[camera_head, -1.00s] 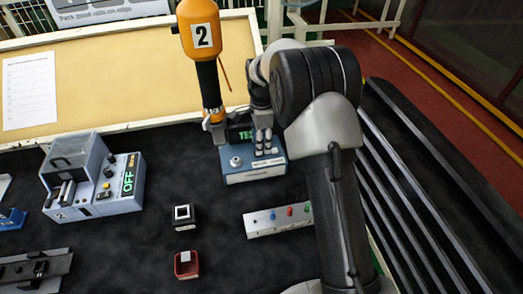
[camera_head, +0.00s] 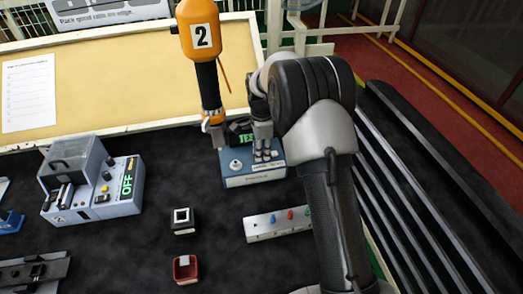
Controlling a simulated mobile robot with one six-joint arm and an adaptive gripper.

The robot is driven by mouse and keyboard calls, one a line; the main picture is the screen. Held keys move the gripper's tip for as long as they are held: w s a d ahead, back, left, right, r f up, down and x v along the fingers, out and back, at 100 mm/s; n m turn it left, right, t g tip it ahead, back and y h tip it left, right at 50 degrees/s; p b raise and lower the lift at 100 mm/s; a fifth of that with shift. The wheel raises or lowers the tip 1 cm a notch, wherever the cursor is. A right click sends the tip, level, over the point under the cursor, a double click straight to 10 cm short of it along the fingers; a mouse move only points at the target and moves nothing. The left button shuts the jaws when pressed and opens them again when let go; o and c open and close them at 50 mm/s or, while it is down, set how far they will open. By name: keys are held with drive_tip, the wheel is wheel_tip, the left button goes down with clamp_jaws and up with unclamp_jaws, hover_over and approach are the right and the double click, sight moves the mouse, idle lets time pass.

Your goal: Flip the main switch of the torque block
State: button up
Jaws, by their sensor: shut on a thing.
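The blue-grey box (camera_head: 240,181) with a round silver knob on top and a dark display with green letters, partly hidden, appears to be the torque block. The main switch cannot be made out.
At left stands a grey-blue box (camera_head: 122,203) with a clear lid and a green OFF display. My arm hides the strip's right end.

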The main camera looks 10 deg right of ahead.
clamp_jaws()
drive_tip(key=shift+a+r+h+p, duration=0.1)
drive_tip(key=shift+a+h+p, duration=0.15)
drive_tip(key=shift+h+p, duration=0.3)
drive_tip(key=shift+h, duration=0.45)
drive_tip(key=o, duration=0.7)
unclamp_jaws()
